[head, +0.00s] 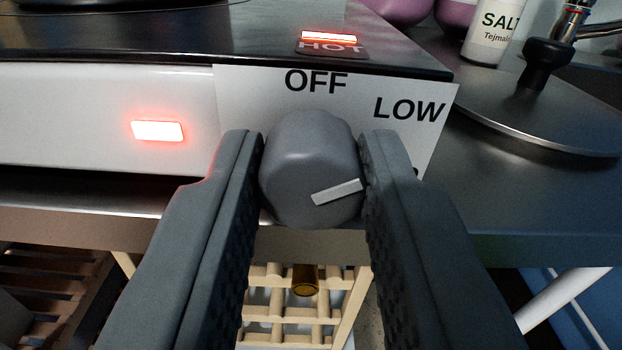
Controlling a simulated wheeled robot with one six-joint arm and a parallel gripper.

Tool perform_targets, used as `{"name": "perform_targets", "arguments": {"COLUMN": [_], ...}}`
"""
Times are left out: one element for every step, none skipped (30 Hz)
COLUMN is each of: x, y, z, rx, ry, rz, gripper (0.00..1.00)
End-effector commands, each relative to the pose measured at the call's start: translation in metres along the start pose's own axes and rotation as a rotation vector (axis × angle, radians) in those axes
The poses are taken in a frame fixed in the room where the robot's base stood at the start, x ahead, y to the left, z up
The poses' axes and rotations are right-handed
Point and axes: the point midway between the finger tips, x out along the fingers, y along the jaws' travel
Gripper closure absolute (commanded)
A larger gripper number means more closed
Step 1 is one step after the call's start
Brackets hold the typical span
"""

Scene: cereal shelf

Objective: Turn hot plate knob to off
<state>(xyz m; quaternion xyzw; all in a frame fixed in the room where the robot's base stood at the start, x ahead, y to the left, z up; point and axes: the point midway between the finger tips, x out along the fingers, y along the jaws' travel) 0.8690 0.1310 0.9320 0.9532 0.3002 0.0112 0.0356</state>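The hot plate (100,88) has a white front and a dark top. Its grey knob (308,150) sits on the front at the right, below a label (250,110) reading OFF above the knob and LOW at its upper right. The white pointer mark (337,192) lies low on the right of the knob's face, slanting slightly up to the right, not toward OFF. My gripper (312,165) straddles the knob, one finger on each side. The fingers appear to touch or nearly touch its sides. A red front lamp (157,131) and a red HOT light (331,38) are lit.
A round lid with a black knob (545,65) lies on the steel counter (520,205) at the right. A salt container (492,32) and purple vessels (398,10) stand behind. A wooden rack (290,310) with a bottle is below.

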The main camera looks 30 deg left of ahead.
Motion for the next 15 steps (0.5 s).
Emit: {"name": "perform_targets", "arguments": {"x": [-0.0001, -0.0001, -0.0001, -0.0001, -0.0001, -0.0001, -0.0001, -0.0001, -0.0002, -0.0002, -0.0002, -0.0002, -0.0002, -0.0002, -0.0002], "y": [0.0001, 0.0000, 0.0000, 0.0000, 0.0000, 0.0001, 0.0001, 0.0001, 0.0000, 0.0000, 0.0000, 0.0000, 0.0000, 0.0000, 0.0000], "z": [0.0000, 0.0000, 0.0000, 0.0000, 0.0000, 0.0001, 0.0001, 0.0001, 0.0001, 0.0001, 0.0001, 0.0001, 0.0001, 0.0001, 0.0001], "rx": [0.000, 0.000, -0.001, -0.002, -0.003, -0.007, -0.011, -0.016, -0.025, -0.035, -0.046, -0.062, -0.078, -0.093, -0.118], "ry": [0.000, 0.000, 0.000, 0.000, 0.000, 0.000, 0.000, 0.000, 0.000, 0.000, 0.000, 0.000, 0.000, 0.000, 0.000], "rz": [0.000, 0.000, 0.000, 0.000, 0.000, 0.000, 0.000, 0.000, 0.000, 0.000, 0.000, 0.000, 0.000, 0.000, 0.000], "gripper": [0.97, 0.97, 0.97, 0.97, 0.97, 0.97, 0.97, 0.97, 0.97, 0.97, 0.97, 0.97, 0.97, 0.97, 0.97]}}
